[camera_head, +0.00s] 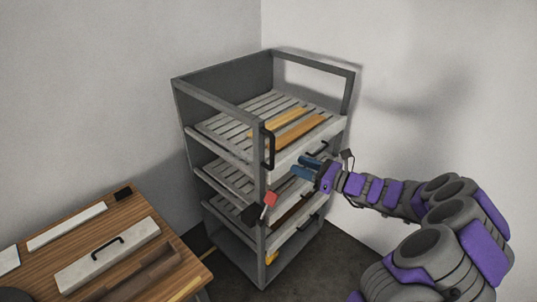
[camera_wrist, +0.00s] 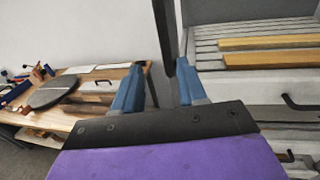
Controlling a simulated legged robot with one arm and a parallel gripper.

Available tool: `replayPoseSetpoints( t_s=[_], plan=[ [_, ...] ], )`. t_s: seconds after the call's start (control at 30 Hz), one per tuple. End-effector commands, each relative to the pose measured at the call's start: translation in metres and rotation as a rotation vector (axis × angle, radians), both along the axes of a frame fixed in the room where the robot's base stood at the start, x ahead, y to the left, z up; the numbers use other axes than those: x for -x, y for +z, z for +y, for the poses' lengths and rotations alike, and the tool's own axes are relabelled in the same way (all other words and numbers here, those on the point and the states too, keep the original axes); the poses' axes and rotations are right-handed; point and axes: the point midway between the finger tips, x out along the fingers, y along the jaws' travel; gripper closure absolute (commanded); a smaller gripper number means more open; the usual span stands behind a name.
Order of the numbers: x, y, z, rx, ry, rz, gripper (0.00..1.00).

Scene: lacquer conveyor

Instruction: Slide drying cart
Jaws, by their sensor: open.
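The drying cart (camera_head: 184,112) is a grey metal rack in the corner, with several slatted shelves. Wooden strips lie on its top shelf. A black vertical handle (camera_head: 269,149) is on its near front post. My gripper (camera_head: 303,168) is open and empty in front of the cart's right part, to the right of that handle in the head view. In the wrist view, my blue fingers (camera_wrist: 158,88) are spread, and a dark upright bar (camera_wrist: 164,40) of the cart appears between them, close to the right finger. I cannot tell whether they touch.
A wooden table (camera_head: 60,243) stands at the lower left, carrying pale boards and a panel with a black handle (camera_head: 107,252). The wrist view shows a round dark disc (camera_wrist: 52,92) on the table. A red-and-black piece (camera_head: 265,203) is at the cart's front post. Walls stand close behind the cart.

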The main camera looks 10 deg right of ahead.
Motion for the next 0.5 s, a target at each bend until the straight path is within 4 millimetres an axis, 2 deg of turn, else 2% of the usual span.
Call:
replayPoseSetpoints(
  t_s=[0.5],
  plan=[
    [-0.067,-0.002,0.077,0.007,0.001,0.000,0.58]
  ],
)
